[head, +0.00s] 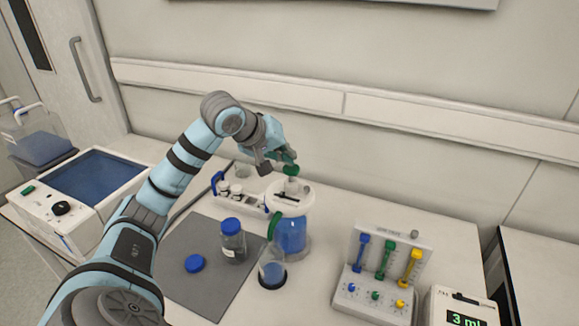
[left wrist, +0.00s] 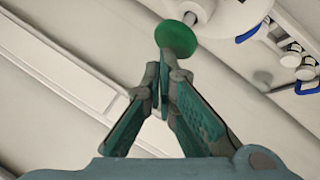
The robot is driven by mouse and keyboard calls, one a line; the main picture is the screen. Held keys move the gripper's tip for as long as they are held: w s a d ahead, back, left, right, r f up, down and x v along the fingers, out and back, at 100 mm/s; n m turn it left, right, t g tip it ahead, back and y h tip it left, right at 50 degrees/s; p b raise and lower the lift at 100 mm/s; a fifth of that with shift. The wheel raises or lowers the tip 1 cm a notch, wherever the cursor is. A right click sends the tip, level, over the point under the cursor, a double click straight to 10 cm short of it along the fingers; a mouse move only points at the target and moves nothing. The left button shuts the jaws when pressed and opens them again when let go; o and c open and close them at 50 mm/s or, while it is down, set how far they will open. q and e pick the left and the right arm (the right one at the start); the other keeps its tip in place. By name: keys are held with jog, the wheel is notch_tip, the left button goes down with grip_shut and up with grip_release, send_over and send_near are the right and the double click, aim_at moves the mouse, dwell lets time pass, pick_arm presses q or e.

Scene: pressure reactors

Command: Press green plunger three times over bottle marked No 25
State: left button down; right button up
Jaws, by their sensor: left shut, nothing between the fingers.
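The green plunger (head: 291,170) tops a clear vessel of blue liquid (head: 291,235). In the left wrist view its round green top (left wrist: 178,38) shows just beyond my fingertips. My left gripper (head: 288,157) is shut and empty, right at the plunger top; I cannot tell if it touches. It also shows in the left wrist view (left wrist: 166,72). An open bottle with a dark base (head: 272,268) stands in front of the vessel, below its green side part (head: 274,226). A blue-capped bottle (head: 233,242) stands to its left. No number on either bottle is readable. My right gripper is out of view.
A loose blue cap (head: 195,263) lies on the grey mat (head: 190,239). A white rack with small jars (head: 238,195) is behind. A stand with coloured pipettes (head: 383,272) and a "3 ml" display box (head: 463,308) are at the right. A blue-lidded bath (head: 95,187) is left.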

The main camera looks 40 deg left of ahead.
pick_arm(q)
jog(key=shift+f, duration=0.45)
jog(key=shift+f+b, duration=0.65)
jog(key=shift+f, duration=0.05)
dwell(0.6)
jog(key=shift+w+r+p, duration=0.1)
jog(key=shift+r+p, duration=1.05)
notch_tip(320, 180, up, 6)
jog(key=p, duration=0.6)
